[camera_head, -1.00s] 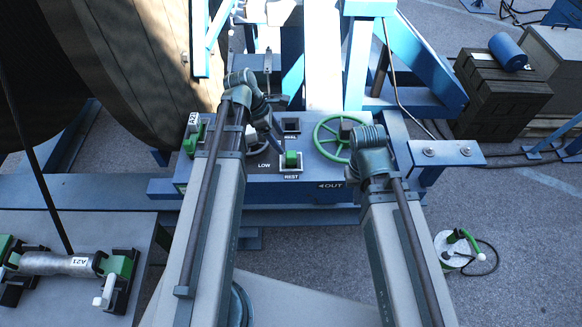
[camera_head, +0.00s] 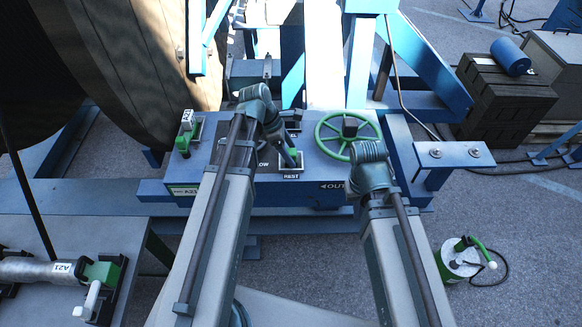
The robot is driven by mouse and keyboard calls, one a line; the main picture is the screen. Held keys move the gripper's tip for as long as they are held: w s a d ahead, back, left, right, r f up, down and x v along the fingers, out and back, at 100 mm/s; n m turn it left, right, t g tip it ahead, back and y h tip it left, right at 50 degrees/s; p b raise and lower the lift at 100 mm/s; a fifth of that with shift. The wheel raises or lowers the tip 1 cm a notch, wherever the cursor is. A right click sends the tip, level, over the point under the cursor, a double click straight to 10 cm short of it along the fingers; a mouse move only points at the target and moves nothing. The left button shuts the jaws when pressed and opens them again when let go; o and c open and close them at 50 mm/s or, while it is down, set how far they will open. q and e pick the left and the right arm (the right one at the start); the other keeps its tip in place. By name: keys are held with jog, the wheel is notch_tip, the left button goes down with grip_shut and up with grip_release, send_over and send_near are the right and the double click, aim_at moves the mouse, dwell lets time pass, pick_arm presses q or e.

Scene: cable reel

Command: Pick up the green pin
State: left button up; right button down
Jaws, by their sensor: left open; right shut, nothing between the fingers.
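The green pin (camera_head: 299,160) stands in the socket marked REST on the blue control panel. Only a small green part of it shows, because my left gripper (camera_head: 287,153) is in front of it. My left gripper is open and reaches down over the REST socket, with its fingertips at or very near the pin. I cannot tell whether they touch it. My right gripper (camera_head: 353,188) is shut and empty, in front of the panel's right part below the green handwheel. Its fingertips are mostly hidden by my wrist.
The green handwheel (camera_head: 347,137) sits right of the REST socket. A metal cylinder tagged A21 (camera_head: 35,270) lies in a clamp at lower left. A green-and-white canister (camera_head: 457,262) stands on the ground at right.

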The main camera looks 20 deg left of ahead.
pick_arm(q)
jog(key=shift+d+f, duration=0.2)
jog(key=shift+f, duration=0.3)
jog(key=shift+c, duration=0.2)
grip_shut()
